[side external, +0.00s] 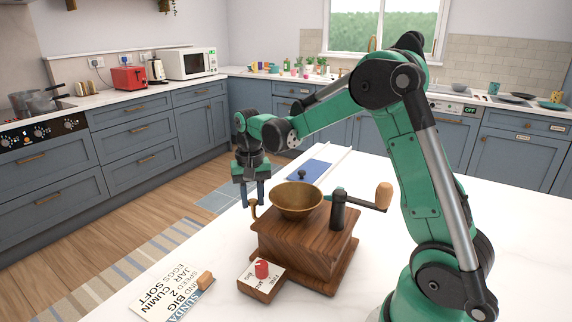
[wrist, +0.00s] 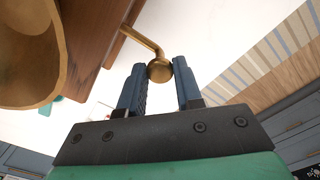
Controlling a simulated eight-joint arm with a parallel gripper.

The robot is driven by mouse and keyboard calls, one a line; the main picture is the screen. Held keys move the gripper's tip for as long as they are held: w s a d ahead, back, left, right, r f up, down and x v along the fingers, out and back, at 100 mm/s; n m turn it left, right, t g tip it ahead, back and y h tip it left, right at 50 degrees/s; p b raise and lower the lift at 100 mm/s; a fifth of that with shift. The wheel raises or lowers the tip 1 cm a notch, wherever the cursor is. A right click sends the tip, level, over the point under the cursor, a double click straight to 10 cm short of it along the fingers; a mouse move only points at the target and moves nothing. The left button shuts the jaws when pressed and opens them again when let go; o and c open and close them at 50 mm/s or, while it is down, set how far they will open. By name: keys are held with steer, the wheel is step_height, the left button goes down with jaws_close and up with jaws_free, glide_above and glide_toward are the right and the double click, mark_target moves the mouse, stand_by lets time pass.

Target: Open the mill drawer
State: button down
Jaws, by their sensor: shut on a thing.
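The mill (side external: 300,250) is a dark wooden box on the white worktop, with a brass bowl (side external: 298,202) on top and a crank with a pale wooden knob (side external: 383,195) at its right. A brass knob (wrist: 160,71) on a bent rod sticks out of the mill's side; it also shows left of the bowl in the side view (side external: 253,203). My gripper (wrist: 160,66) points at the mill, its blue fingers either side of this brass knob and shut on it. In the side view, my gripper (side external: 254,198) is at the mill's left. I cannot make out the drawer's front or how far it is open.
A blue mat (side external: 308,171) lies behind. Open worktop is at the right.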

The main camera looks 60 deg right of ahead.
stand_by(0.3)
steer(key=w, duration=0.7)
steer(key=shift+w, duration=0.3)
steer(key=shift+a, duration=0.1)
steer(key=c, duration=0.6)
jaws_free()
steer(key=shift+r, duration=2.85)
